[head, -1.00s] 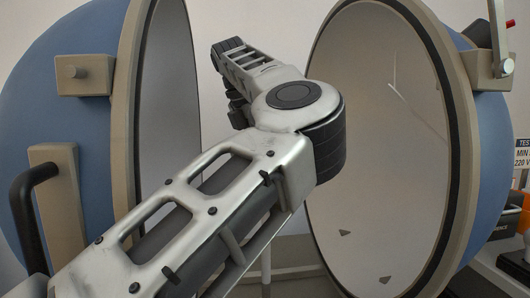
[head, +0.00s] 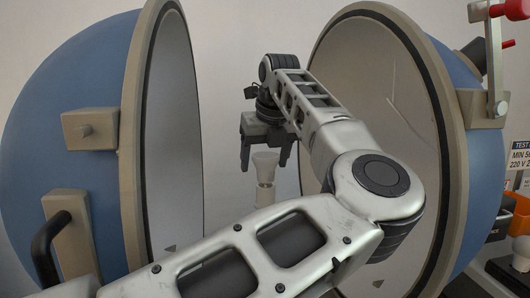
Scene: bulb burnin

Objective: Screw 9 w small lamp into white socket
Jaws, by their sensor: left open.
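My left gripper (head: 265,160) hangs fingers-down between the two halves of the open sphere. It is open, with its fingers apart. A pale flared piece (head: 265,162) on a narrower upright post (head: 265,196) stands directly below and between the fingers. I cannot tell whether this piece is the white socket alone or a small lamp seated in it. My left forearm hides the lower part of the post. No lamp is clearly identifiable in the gripper. My right gripper is not in view.
The blue left half-sphere (head: 70,75) and right half-sphere (head: 484,180) stand open on either side, their rims close to my arm. A black handle (head: 45,245) is at left. A red-knobbed lever (head: 510,10) is at upper right. A test sign (head: 519,160) and partly cropped items are at right.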

